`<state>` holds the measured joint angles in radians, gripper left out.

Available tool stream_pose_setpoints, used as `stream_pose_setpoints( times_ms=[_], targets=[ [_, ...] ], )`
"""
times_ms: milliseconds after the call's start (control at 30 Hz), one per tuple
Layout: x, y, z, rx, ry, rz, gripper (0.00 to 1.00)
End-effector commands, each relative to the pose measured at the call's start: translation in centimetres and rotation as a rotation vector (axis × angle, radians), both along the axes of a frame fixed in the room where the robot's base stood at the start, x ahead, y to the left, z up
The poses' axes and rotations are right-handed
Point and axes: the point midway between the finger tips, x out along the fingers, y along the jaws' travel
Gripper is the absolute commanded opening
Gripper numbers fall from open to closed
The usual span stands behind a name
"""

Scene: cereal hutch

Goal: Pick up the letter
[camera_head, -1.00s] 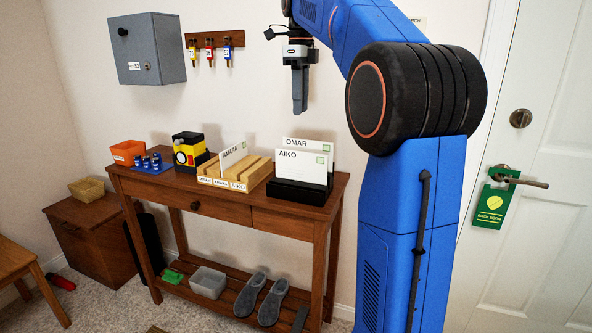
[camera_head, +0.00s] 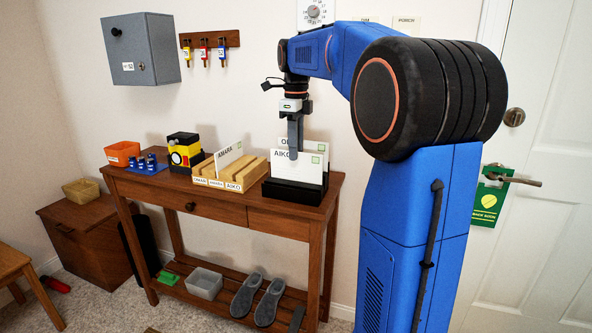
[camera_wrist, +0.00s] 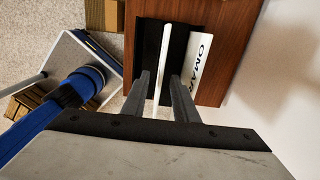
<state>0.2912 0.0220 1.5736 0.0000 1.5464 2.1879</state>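Two white letters stand upright in a black holder (camera_head: 292,194) at the right end of the console table. The front one, marked AIKO (camera_head: 307,172), partly covers the one marked OMAR (camera_head: 318,148) behind it. A third letter, marked AMARA (camera_head: 229,154), stands in the wooden sorter. My gripper (camera_head: 295,148) is pointing down at the top of the AIKO letter. In the wrist view my gripper (camera_wrist: 160,76) is open, with one finger on each side of a white letter's thin edge (camera_wrist: 164,60). The OMAR letter (camera_wrist: 197,60) lies outside the right finger.
The wooden sorter (camera_head: 232,185) with name labels sits left of the holder. Further left are a yellow and black box (camera_head: 184,152), blue items (camera_head: 148,162) and an orange bin (camera_head: 122,152). A wall cabinet (camera_head: 143,50) and key rack (camera_head: 210,40) hang above.

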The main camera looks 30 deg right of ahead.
Motion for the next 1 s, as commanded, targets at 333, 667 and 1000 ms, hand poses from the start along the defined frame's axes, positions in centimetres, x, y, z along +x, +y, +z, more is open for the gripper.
stream_pose_setpoints(
  times_ms=[333, 667, 1000],
  targets=[
    [0.0, 0.0, -2.8, 0.000, 0.000, 0.000, 0.27],
    [0.0, 0.0, -2.8, 0.000, 0.000, 0.000, 0.00],
    [0.0, -0.1, -2.6, 0.000, -0.001, 0.000, 0.00]
  ],
)
